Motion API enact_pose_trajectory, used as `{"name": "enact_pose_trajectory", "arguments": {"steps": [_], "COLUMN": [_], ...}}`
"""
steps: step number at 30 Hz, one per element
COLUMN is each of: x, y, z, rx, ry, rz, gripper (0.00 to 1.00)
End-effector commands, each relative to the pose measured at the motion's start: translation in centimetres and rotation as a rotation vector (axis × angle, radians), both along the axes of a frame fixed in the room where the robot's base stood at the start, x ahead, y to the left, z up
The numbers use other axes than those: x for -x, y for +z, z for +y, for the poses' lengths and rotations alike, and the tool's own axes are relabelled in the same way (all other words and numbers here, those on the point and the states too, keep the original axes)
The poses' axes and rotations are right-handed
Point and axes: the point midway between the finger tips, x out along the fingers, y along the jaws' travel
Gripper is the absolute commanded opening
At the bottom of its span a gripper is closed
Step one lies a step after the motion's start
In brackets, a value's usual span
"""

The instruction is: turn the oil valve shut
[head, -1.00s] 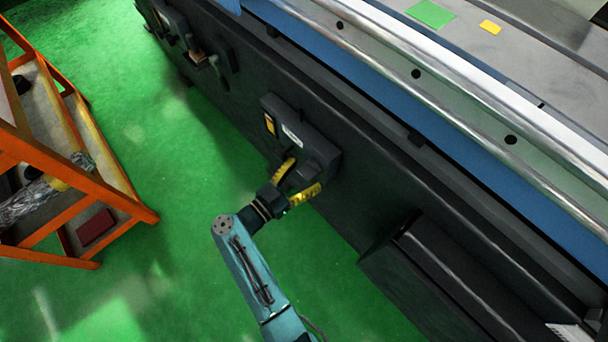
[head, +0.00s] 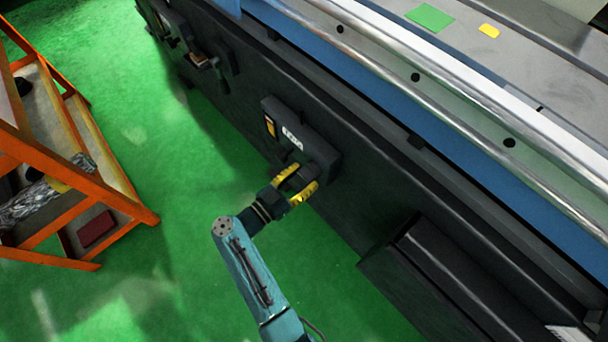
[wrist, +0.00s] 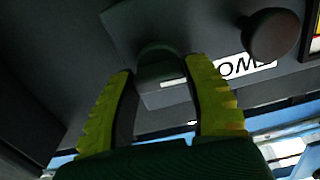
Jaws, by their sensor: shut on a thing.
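The oil valve is a dark rounded handle on the dark control box (head: 312,142) on the machine's side. In the wrist view the valve (wrist: 158,66) sits between the two yellow ribbed fingers. My gripper (head: 296,181) reaches the box from the lower left and is shut on the valve, one finger on each side. In the wrist view my gripper (wrist: 162,85) points toward the box face. The fingers and my wrist hide much of the valve in the head view. I cannot read its turn angle clearly.
A round dark knob (wrist: 270,35) and a white label (wrist: 250,66) are close beside the valve. A dark ledge (head: 440,275) juts from the machine at lower right. An orange rack (head: 120,195) stands on the left. Green floor (head: 165,250) lies clear between.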

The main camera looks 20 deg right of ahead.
Motion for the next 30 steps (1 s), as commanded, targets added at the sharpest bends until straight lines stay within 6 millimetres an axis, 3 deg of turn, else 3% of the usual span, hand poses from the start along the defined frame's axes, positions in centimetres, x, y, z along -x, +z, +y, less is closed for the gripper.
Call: {"name": "enact_pose_trajectory", "arguments": {"steps": [30], "x": [0.04], "y": [-0.23], "z": [-0.02], "rx": [-0.28], "ry": [-0.001], "rz": [-0.848], "gripper": [0.14]}}
